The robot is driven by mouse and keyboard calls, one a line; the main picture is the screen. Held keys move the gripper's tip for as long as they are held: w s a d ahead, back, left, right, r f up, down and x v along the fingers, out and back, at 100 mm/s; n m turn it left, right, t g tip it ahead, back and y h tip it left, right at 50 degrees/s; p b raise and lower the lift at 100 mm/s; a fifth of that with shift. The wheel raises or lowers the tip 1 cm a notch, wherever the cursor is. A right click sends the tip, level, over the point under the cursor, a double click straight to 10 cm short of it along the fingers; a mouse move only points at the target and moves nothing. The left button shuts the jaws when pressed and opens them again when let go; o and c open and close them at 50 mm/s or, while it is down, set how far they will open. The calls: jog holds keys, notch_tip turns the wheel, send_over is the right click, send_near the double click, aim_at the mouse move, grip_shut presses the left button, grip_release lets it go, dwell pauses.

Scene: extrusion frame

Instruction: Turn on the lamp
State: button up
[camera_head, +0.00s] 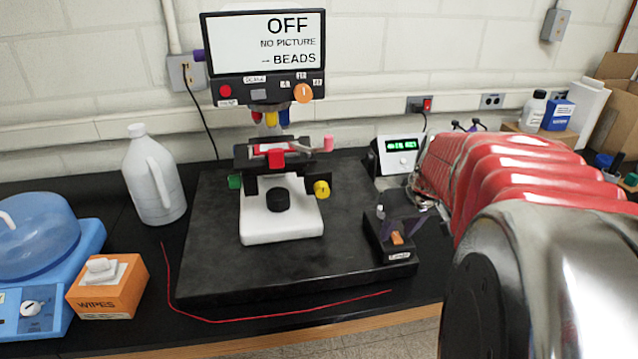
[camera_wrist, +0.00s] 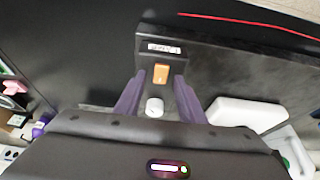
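A small black box (camera_head: 400,257) with a pale label sits at the right front of the black base plate. It has an orange rocker switch (camera_head: 397,238) and a white knob (camera_head: 380,212) behind it. In the wrist view the orange switch (camera_wrist: 161,73) and white knob (camera_wrist: 154,107) lie in line between my purple fingers. My gripper (camera_wrist: 160,77) is open and empty, its tips on either side of the switch; contact cannot be told. It also shows in the head view (camera_head: 399,226). The microscope's screen (camera_head: 266,43) reads "OFF, NO PICTURE, -- BEADS".
The microscope's white foot (camera_head: 282,227) stands left of the box on the base plate (camera_head: 240,270). A power supply (camera_head: 402,154) with a green display is behind. A red wire (camera_head: 280,316) lies along the front. A white jug (camera_head: 153,178) and wipes box (camera_head: 110,290) stand left.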

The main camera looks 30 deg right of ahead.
jog(key=shift+c, duration=0.6)
grip_shut()
jog(key=shift+w, duration=0.1)
jog(key=shift+w+d+g+y, duration=0.1)
jog(key=shift+w+g+y, duration=0.1)
jog(key=shift+g, duration=0.45)
jog(key=shift+w+g+y, duration=0.15)
jog(key=shift+g+y, duration=0.05)
jog(key=shift+g, duration=0.45)
jog(key=shift+o, duration=0.6)
grip_release()
